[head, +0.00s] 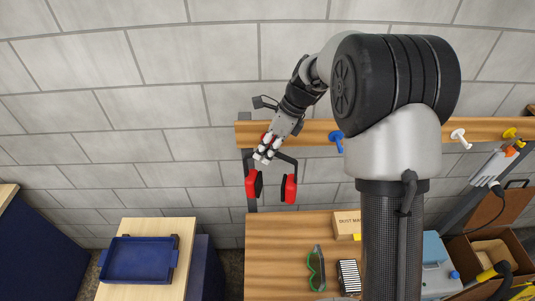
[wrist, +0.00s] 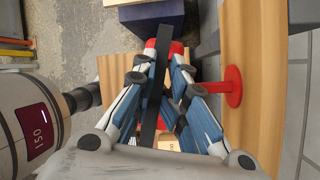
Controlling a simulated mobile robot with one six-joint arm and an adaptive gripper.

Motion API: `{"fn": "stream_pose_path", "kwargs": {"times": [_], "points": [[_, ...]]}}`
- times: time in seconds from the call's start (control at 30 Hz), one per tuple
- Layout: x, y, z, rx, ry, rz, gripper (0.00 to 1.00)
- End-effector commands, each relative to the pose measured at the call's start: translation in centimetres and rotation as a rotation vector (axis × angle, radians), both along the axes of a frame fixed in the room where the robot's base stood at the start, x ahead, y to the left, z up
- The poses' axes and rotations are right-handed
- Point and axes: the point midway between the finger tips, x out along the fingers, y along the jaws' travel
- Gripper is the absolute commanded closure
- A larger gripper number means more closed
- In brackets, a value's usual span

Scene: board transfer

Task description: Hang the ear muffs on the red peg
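The ear muffs have red cups with black pads (head: 289,189) and a dark headband. They hang in the air below my gripper (head: 265,156), in front of the wall and the rail's left end. In the wrist view the dark band (wrist: 152,95) runs between the fingers of my gripper (wrist: 157,68), which is shut on it. One red cup shows beyond the fingertips. The red peg (wrist: 232,87) sticks out from the wooden rail, just right of the fingers and apart from the band. In the head view my gripper mostly hides the peg.
The wooden rail (head: 310,133) also bears a blue peg (head: 336,137), a white peg (head: 459,136) and a yellow peg (head: 510,133). Below are a workbench (head: 275,255) with green goggles (head: 317,268) and a box (head: 346,223). A blue tray (head: 138,258) stands on the left.

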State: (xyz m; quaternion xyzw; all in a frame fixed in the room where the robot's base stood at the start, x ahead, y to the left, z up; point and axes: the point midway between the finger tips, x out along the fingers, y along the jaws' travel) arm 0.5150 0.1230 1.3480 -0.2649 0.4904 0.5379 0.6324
Motion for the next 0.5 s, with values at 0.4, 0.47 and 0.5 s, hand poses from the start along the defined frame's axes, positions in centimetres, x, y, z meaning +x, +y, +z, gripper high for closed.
{"fn": "stream_pose_path", "kwargs": {"times": [0.4,0.47,0.5], "points": [[2.17,-0.37,-0.42,-0.013,-0.068,-0.028,0.68],[2.17,-0.37,-0.41,-0.014,-0.069,-0.027,0.68],[2.18,-0.40,-0.39,-0.015,-0.069,-0.027,0.68]]}}
